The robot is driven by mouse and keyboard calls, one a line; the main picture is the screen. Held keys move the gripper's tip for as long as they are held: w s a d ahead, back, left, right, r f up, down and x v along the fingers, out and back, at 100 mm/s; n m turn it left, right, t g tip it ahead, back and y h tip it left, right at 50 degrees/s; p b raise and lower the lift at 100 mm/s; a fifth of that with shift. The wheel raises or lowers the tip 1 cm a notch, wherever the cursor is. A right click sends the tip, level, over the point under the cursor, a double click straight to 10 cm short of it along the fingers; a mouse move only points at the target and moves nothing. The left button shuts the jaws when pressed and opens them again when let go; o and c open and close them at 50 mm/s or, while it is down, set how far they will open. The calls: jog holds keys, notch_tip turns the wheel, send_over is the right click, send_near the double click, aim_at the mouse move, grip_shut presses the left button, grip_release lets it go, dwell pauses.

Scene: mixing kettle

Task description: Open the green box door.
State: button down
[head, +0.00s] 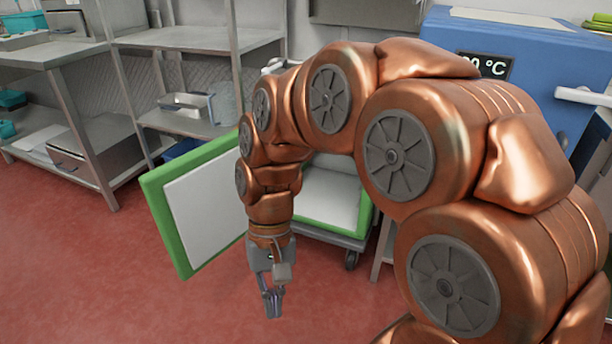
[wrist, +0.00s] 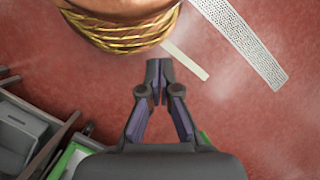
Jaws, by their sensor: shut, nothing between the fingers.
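The green box (head: 365,212) stands low behind my arm in the head view, with a green frame and a pale inside. Its door (head: 205,208), a white panel with a green frame, stands swung wide open to the left. My gripper (head: 272,303) is shut and empty, pointing down over the red floor in front of the box, just right of the door's lower part. In the wrist view my gripper (wrist: 154,70) has its fingertips together with nothing between them. A green edge (wrist: 75,155) shows at the lower left there. My arm hides part of the box opening.
Metal shelving (head: 190,120) with trays stands behind and left of the door. A blue machine (head: 530,70) with a temperature display is at the back right. The red floor (head: 90,270) at the front left is clear.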

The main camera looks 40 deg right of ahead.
jog(key=w+d+r+m+t+y+p, duration=0.1)
jog(key=w+d+r+m+y+p, duration=0.1)
jog(key=w+d+r+m, duration=0.3)
jog(key=w+d+m+t+y+p, duration=0.1)
jog(key=w+d+p, duration=0.15)
jog(key=w, duration=0.35)
jog(key=w+d+r+m+y+p, duration=0.1)
jog(key=w+d+r+m+y, duration=0.1)
jog(key=w+d+r+m, duration=0.3)
jog(key=w+d+f+m+t+p, duration=0.1)
jog(key=d+m, duration=0.1)
jog(key=d, duration=0.5)
jog(key=w+d+f+m+t+y+p, duration=0.1)
jog(key=d+m+t+p, duration=0.15)
jog(key=d, duration=0.45)
jog(key=w+d+m+t+p, duration=0.1)
jog(key=d+m, duration=0.2)
jog(key=d, duration=0.4)
jog(key=a+r+b+x, duration=0.2)
jog(key=x, duration=1.1)
jog(key=shift+w, duration=0.15)
jog(key=shift+a+n, duration=0.15)
jog(key=shift+n, duration=0.1)
